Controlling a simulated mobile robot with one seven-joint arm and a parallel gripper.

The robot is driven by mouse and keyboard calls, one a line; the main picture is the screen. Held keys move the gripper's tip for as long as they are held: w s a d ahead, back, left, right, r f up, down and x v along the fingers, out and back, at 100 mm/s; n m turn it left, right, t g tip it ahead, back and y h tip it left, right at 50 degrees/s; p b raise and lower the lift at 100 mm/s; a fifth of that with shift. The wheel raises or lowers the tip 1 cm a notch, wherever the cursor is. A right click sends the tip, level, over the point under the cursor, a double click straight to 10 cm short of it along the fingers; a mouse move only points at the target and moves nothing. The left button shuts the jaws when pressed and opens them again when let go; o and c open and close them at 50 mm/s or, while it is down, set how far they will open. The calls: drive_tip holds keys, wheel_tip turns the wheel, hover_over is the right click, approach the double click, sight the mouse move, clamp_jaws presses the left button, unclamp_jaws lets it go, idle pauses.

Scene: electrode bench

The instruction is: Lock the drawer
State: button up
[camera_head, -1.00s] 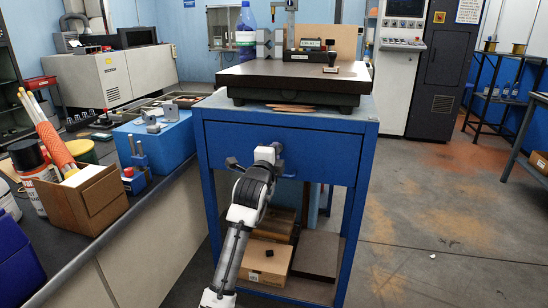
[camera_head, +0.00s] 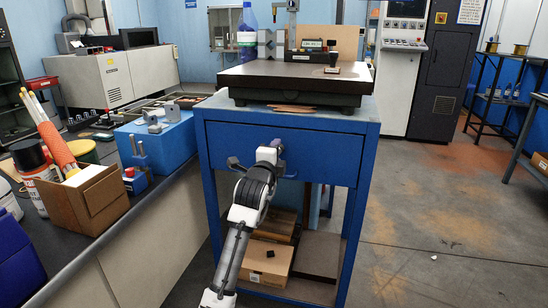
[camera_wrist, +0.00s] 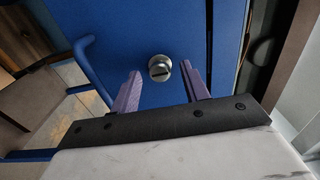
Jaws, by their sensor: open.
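The blue drawer front (camera_head: 325,153) sits under the top of a blue metal stand and looks closed. In the wrist view the drawer (camera_wrist: 130,30) fills the middle, with a round silver lock (camera_wrist: 159,68) that has a dark slot in it. A blue bar handle (camera_wrist: 90,65) is on the left there. My gripper (camera_wrist: 162,80) is open, its two purple fingers on either side of the lock with gaps left and right; I cannot tell how far they are from the drawer face. In the head view my gripper (camera_head: 275,150) is in front of the drawer and hides the lock.
A dark surface plate (camera_head: 300,80) with instruments stands on the stand. Cardboard boxes (camera_head: 267,262) lie on its lower shelf. The floor at the right is open.

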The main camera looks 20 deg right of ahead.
drive_tip(key=v, duration=1.3)
drive_tip(key=shift+s+a+b, duration=0.25)
drive_tip(key=shift+s+b, duration=0.1)
drive_tip(key=shift+b, duration=0.05)
